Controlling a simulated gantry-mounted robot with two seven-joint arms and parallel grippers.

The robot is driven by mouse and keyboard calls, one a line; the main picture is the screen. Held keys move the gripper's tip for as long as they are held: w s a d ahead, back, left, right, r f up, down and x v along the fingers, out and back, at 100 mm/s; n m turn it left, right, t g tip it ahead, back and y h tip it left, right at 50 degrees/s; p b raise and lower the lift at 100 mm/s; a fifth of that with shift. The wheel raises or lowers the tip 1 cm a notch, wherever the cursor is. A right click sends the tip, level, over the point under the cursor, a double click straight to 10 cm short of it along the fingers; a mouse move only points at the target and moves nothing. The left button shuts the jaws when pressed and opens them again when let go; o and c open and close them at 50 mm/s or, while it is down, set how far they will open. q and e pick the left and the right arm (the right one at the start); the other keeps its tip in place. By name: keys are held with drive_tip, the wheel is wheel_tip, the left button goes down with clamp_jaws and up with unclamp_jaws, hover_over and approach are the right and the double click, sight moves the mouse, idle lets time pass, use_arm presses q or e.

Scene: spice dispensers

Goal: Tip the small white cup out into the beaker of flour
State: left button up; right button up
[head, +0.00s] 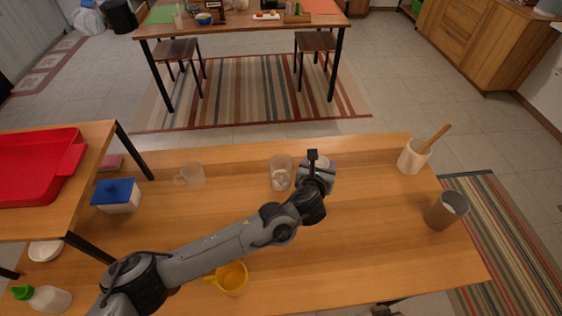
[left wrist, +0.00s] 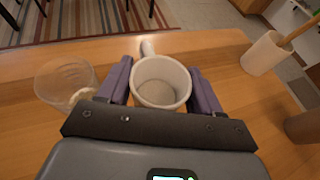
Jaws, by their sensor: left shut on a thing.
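The small white cup (left wrist: 161,80) is between the fingers of my left gripper (left wrist: 162,88), which is shut on it. In the left wrist view its mouth faces the camera and a greyish inside shows; I cannot tell how full it is. In the head view my left gripper (head: 317,172) partly hides the cup (head: 316,161). The clear glass beaker (head: 280,172) with white flour low inside stands upright on the table, just left of the gripper. It also shows at left in the left wrist view (left wrist: 64,82). Cup and beaker are apart. My right gripper is not in view.
A clear glass mug (head: 190,176) stands left of the beaker. A yellow mug (head: 231,278) is near the front, close to my left arm. A white crock with a wooden spoon (head: 413,157) and a metal cup (head: 446,210) are at right. The table's right middle is clear.

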use_arm(q)
drive_tip(key=shift+r, duration=0.1)
drive_tip(key=shift+a+r+p, duration=0.15)
drive_tip(key=shift+a+p, duration=0.1)
drive_tip(key=shift+p, duration=0.2)
drive_tip(key=p, duration=0.1)
drive_tip(key=a+n+h, duration=0.1)
drive_tip(key=p, duration=0.1)
drive_tip(key=shift+w+a+r+n+g+p, duration=0.25)
drive_tip(key=shift+w+a+n+g+p, duration=0.05)
drive_tip(key=shift+w+a+n, duration=0.1)
drive_tip(key=a+n+h+p, duration=0.1)
drive_tip(key=w+a+r+n+h+p, duration=0.1)
drive_tip(key=n+p, duration=0.1)
drive_tip(key=w+a+n+g+h+p, duration=0.1)
drive_tip(key=a+n+p, duration=0.1)
drive_tip(key=shift+a+r+h, duration=0.1)
drive_tip(key=shift+r+h, duration=0.25)
drive_tip(key=shift+h, duration=0.05)
drive_tip(key=shift+r, duration=0.1)
idle(0.3)
